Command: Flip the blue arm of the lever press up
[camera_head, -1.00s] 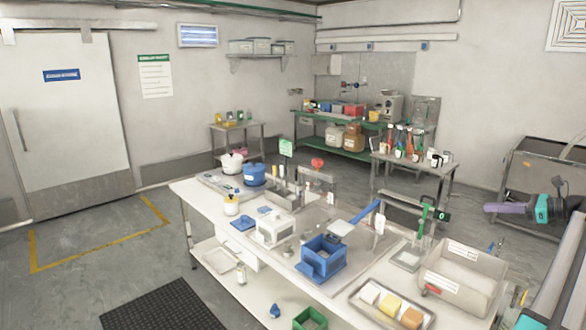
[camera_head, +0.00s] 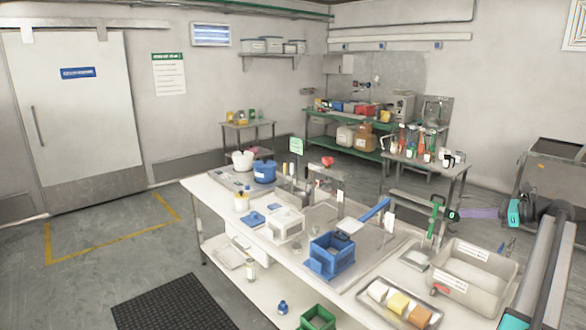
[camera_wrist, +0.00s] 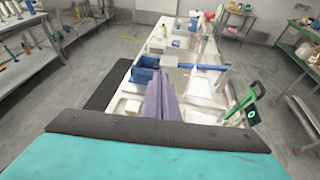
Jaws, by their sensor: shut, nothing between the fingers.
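The blue arm (camera_head: 374,209) of the lever press is a straight bar. It slants up to the right from a pale plate (camera_head: 349,225) beside a blue open box-like unit (camera_head: 332,256) on the white bench. In the wrist view the blue arm (camera_wrist: 205,66) lies across the bench, beyond my fingers and to their right, with the blue unit (camera_wrist: 145,75) at its left. My gripper (camera_head: 461,213) has purple fingers, shut and empty, pointing left from the right side of the head view. They are apart from the blue arm. My gripper also shows in the wrist view (camera_wrist: 160,78).
A green-handled device (camera_head: 436,216) with a black display stands right of the blue arm, near my fingertips in the head view. Floor left of the bench is mostly open.

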